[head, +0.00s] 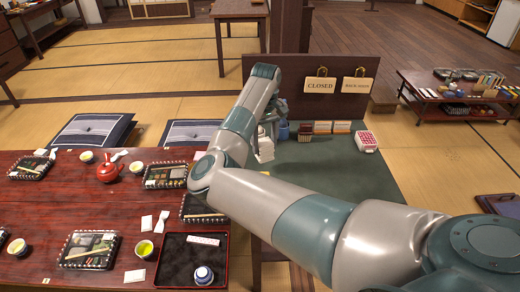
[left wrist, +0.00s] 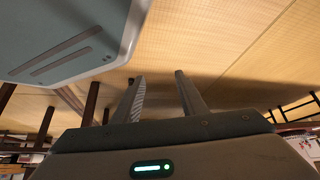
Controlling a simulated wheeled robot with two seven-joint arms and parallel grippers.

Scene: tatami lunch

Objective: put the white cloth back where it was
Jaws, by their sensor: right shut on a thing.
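My right gripper (head: 268,128) is at the left end of the green-topped counter, largely hidden behind my own right arm. It is shut on a white thing, which looks like the white cloth (head: 265,150), just below it. I cannot tell whether the cloth touches the counter. My left gripper (left wrist: 159,76) shows in the left wrist view only, with its two fingers apart and nothing between them, above the tatami floor.
The green counter (head: 375,172) holds a blue cup (head: 284,131), small boxes and a red-and-white calculator-like item (head: 366,141). An upright board (head: 318,98) with signs stands behind. The red-brown table (head: 60,205) at left carries lunch boxes, cups, a red teapot (head: 108,172) and a black tray (head: 168,277).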

